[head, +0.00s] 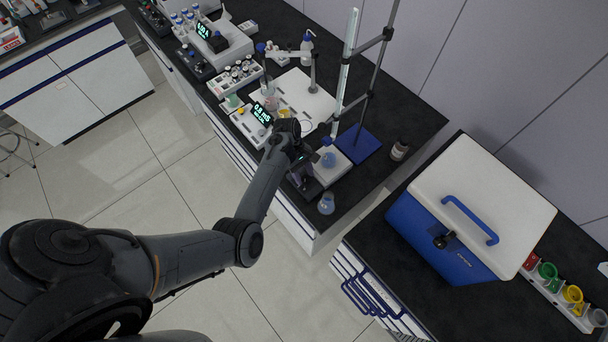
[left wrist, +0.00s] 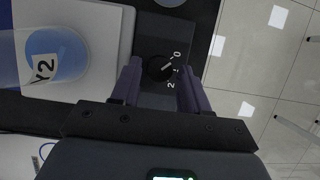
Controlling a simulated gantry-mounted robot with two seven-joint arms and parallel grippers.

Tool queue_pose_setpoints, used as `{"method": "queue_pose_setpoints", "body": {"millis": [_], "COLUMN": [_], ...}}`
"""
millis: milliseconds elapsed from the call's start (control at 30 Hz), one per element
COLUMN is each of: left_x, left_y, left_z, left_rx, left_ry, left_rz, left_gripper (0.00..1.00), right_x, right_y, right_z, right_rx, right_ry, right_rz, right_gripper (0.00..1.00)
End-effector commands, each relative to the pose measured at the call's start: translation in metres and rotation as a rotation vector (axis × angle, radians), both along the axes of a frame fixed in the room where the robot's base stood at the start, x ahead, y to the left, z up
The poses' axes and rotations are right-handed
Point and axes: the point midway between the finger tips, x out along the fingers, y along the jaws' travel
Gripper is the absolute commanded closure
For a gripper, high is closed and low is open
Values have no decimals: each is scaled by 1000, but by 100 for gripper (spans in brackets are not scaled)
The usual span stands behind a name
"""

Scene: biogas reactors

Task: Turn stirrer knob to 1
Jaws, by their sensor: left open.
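The stirrer knob (left wrist: 160,67) is a black dial on the dark front panel of the stirrer. Printed numbers sit beside it, with 0 and 2 readable. Its pale pointer mark slants to the upper right, towards the side of the 0. My left gripper (left wrist: 161,84) is open, with one finger on each side of the knob; I cannot tell whether they touch it. In the head view my left gripper (head: 304,174) is at the front of the white stirrer plate (head: 335,172), and the knob is hidden there.
A flask of blue liquid marked Y2 (left wrist: 55,60) stands on the stirrer plate. Another blue flask (head: 326,203) stands near the bench corner. A stand with a blue base (head: 359,144) is behind. A blue and white box (head: 470,215) is on the right bench.

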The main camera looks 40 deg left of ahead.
Motion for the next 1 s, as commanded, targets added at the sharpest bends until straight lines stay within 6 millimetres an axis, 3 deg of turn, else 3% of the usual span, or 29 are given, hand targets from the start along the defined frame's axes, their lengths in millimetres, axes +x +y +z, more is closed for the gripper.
{"method": "queue_pose_setpoints", "body": {"millis": [433,467,733,1000], "left_x": [-1,-1,-1,0], "left_y": [-4,-4,-4,-3], "left_z": [-9,-9,-9,-7], "left_rx": [0,0,0,1], "left_ry": [0,0,0,0], "left_rz": [0,0,0,-34], "left_gripper": [55,57,96,96], "right_x": [1,1,1,1], "right_y": [1,1,2,3], "right_z": [0,0,0,3], "right_rx": [5,6,11,11], "right_ry": [-1,-1,-1,-1], "right_rz": [-4,-4,-8,-8], "right_gripper": [100,100,100,100]}}
